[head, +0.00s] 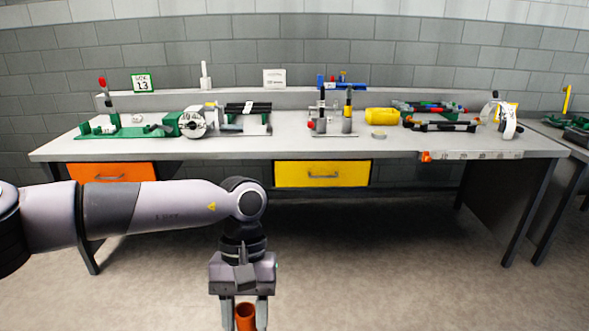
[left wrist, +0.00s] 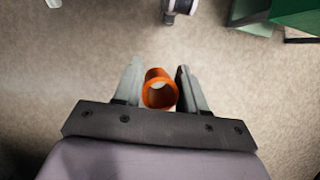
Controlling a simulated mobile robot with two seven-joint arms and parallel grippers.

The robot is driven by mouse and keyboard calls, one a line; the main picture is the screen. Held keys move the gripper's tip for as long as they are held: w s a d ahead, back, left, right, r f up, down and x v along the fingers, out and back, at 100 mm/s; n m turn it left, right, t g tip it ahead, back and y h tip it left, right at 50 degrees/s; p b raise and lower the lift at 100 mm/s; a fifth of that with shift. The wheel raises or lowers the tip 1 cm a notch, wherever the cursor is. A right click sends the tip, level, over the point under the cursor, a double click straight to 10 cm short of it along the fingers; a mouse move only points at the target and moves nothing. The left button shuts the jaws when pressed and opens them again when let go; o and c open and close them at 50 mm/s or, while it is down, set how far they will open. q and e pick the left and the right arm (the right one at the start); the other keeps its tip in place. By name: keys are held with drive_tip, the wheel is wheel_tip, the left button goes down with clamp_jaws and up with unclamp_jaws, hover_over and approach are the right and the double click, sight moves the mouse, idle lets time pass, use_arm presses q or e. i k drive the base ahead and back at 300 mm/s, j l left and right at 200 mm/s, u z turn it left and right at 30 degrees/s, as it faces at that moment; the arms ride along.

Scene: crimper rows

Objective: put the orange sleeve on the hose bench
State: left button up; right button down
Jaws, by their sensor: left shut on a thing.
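The orange sleeve (head: 246,317) is a short hollow tube held between the fingers of my left gripper (head: 247,312), low in front of the bench and over the floor. In the left wrist view the sleeve (left wrist: 160,90) sits between the two fingers of the gripper (left wrist: 160,85), its open end facing the camera. A long grey bench (head: 290,148) stands beyond, with several fixtures on top; I cannot tell whether it is the hose bench. My right gripper is not in view.
On the bench stand a green fixture (head: 125,130), a label roll (head: 192,123), a yellow cylinder (head: 381,115) and a black-and-red tool rack (head: 440,126). An orange drawer (head: 110,172) and a yellow drawer (head: 322,174) hang below. Another table (head: 575,140) is at the right edge.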

sight(297, 123)
drive_tip(key=i+j+z, duration=0.1)
drive_tip(key=i+z, duration=0.15)
drive_tip(key=i, duration=0.75)
drive_tip(key=i+z, duration=0.35)
drive_tip(key=i, duration=0.6)
drive_tip(key=j, duration=0.05)
